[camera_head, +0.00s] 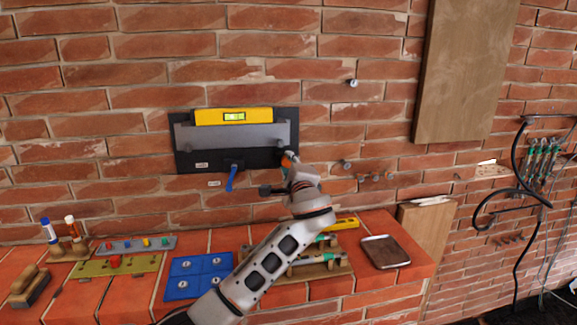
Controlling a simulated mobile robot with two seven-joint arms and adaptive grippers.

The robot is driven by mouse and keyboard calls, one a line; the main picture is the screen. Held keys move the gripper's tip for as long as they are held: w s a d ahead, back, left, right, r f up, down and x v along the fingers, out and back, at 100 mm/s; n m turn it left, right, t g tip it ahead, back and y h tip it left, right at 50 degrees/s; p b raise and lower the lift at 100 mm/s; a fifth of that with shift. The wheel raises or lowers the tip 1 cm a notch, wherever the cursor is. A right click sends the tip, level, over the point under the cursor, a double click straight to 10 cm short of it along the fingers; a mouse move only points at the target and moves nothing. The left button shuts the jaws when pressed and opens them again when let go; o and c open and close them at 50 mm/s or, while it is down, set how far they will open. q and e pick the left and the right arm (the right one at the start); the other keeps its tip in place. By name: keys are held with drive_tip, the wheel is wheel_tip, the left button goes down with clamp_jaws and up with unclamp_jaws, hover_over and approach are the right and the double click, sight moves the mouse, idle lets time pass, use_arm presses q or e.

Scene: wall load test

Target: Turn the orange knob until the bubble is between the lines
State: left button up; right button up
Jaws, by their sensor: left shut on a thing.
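A yellow spirit level (212,117) lies on a grey bar (268,136) on a black wall plate (182,160). Its bubble window (234,117) is yellow-green; the bubble's place against the lines is too small to tell. The orange knob (286,160) is at the plate's lower right, mostly hidden by my left gripper (286,163). The gripper is shut on the knob, with my arm reaching up from below. A blue lever (231,178) hangs under the plate's middle. My right gripper is not in view.
A wooden board (463,70) is on the wall at right.

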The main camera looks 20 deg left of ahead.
use_arm(q)
drive_tip(key=shift+f, duration=0.1)
drive_tip(key=o, duration=1.1)
drive_tip(key=v, duration=1.2)
drive_tip(key=shift+s, duration=0.1)
